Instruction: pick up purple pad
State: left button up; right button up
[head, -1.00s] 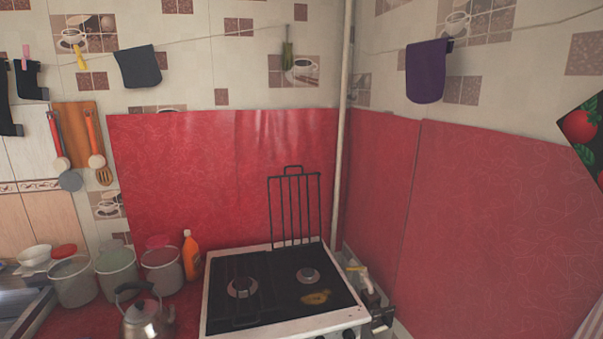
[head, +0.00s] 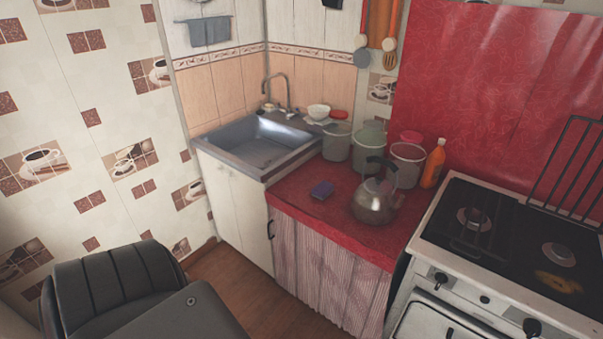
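Neither of my grippers shows in the head view.
A sink (head: 262,143) is left of the pad. Several pots (head: 368,145) and an orange bottle (head: 434,164) stand behind the kettle. A stove (head: 500,240) is at the right. A black chair (head: 115,285) stands at the lower left, with bare floor (head: 240,290) beside it.

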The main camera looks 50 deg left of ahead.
aim_at(324, 188)
jog(key=u, duration=0.95)
jog(key=k, duration=0.4)
jog(key=u, duration=0.3)
jog(key=i, duration=0.5)
